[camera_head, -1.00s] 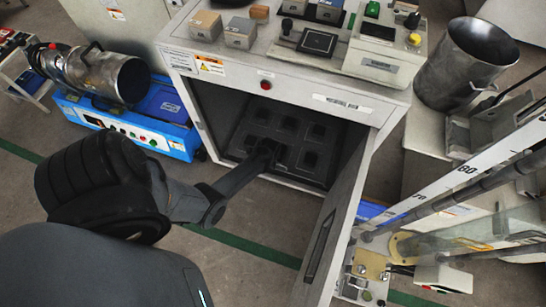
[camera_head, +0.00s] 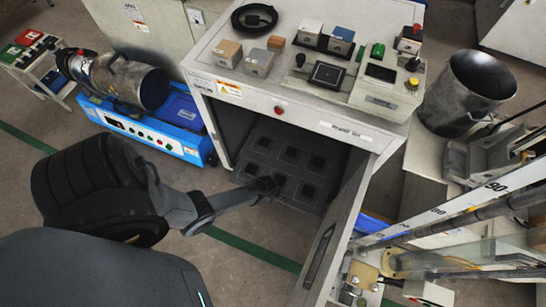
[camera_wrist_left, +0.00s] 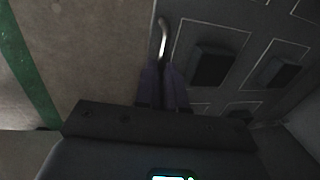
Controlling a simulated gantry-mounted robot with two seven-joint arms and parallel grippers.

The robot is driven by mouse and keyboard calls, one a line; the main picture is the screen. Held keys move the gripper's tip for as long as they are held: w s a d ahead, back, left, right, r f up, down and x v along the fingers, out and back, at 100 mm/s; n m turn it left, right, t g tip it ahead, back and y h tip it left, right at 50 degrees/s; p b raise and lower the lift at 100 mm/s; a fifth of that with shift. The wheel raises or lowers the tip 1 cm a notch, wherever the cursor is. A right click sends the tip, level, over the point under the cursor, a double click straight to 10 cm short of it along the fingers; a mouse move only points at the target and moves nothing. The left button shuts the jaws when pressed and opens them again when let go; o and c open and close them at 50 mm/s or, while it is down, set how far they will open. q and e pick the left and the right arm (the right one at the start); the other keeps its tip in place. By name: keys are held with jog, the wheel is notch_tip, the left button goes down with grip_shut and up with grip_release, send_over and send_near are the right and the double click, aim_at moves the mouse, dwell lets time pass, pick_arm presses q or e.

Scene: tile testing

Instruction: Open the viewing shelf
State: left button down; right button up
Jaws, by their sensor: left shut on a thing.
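The viewing shelf (camera_head: 262,158) is a dark grey panel with several square black pockets, low inside the open grey cabinet (camera_head: 215,108). It also shows in the left wrist view (camera_wrist_left: 232,78), with the floor beyond its front edge. My left gripper (camera_head: 272,185) reaches in from the left to the shelf's front side. In the left wrist view my left gripper (camera_wrist_left: 163,72) is shut on a curved metal handle (camera_wrist_left: 164,32) at the shelf's edge. The fingers partly hide the handle. My right gripper is not in view.
The cabinet door (camera_head: 338,225) stands open on the right of the opening. A blue machine (camera_head: 150,135) with a metal cylinder stands at the left. A scaled rail (camera_head: 465,200) and a metal bucket (camera_head: 470,90) are at the right. The floor in front is clear.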

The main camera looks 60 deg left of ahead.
pick_arm(q)
jog(key=s+d+p, duration=0.4)
jog(key=s+d, duration=0.7)
jog(key=s, duration=0.3)
jog(key=shift+s+d+p, duration=0.15)
jog(key=shift+d+p, duration=0.15)
jog(key=shift+p, duration=0.1)
jog(key=c, duration=1.2)
grip_release()
